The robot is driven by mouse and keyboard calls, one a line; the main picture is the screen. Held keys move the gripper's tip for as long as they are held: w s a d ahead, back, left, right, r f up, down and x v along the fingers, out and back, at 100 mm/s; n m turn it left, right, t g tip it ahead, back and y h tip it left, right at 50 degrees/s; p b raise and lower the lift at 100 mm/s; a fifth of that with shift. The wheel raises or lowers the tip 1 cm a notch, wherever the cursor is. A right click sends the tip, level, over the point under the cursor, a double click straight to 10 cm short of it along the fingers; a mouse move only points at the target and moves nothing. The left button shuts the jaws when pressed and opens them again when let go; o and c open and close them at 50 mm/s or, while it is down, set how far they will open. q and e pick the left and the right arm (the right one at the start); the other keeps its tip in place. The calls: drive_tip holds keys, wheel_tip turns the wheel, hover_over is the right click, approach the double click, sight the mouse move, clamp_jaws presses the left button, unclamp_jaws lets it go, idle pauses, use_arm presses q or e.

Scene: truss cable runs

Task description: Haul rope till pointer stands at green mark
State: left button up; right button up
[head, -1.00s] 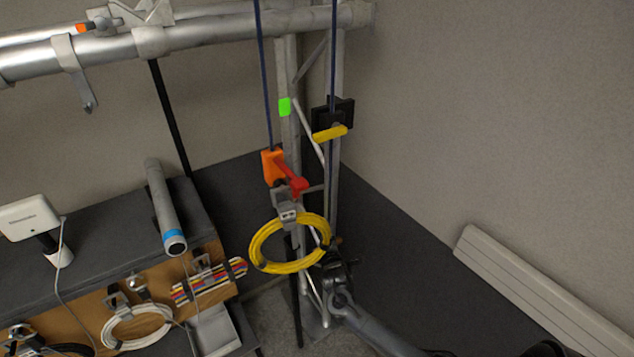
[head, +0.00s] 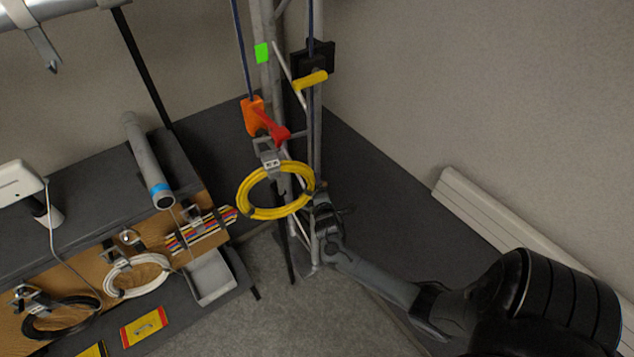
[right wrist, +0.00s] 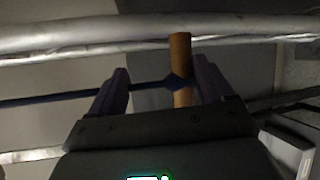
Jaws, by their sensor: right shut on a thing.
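The green mark (head: 262,53) is on the upright truss. The yellow pointer (head: 310,80) sits on a black block to its right and stands lower than the mark. The blue rope (head: 241,50) runs down to an orange cleat (head: 252,117) with a red lever (head: 275,129); another strand passes the black block. My right gripper (head: 322,198) is low at the truss, right of the yellow coil. In the right wrist view the right gripper (right wrist: 160,75) has a wooden handle (right wrist: 180,50) with the blue rope (right wrist: 145,86) knotted on it between its fingers. My left gripper is out of view.
A yellow cable coil (head: 243,199) hangs below the cleat, close to my right gripper. A bench with a grey tube (head: 146,155), a white cable coil (head: 138,275) and a grey tray (head: 210,277) stands left. A pale rail (head: 490,222) runs along the right wall.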

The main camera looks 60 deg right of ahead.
drive_tip(key=shift+p+v, duration=0.45)
drive_tip(key=shift+v, duration=0.45)
drive_tip(key=shift+c, duration=0.4)
drive_tip(key=shift+s+a+f+p, duration=0.3)
drive_tip(key=shift+s+a+p, duration=0.1)
drive_tip(key=shift+s+a, duration=0.25)
drive_tip(key=shift+s+a+f+p, duration=0.3)
drive_tip(key=shift+s+a+p, duration=0.2)
drive_tip(key=shift+a, duration=0.25)
drive_tip(key=shift+s+a+f+p, duration=0.35)
drive_tip(key=shift+s+a, duration=0.35)
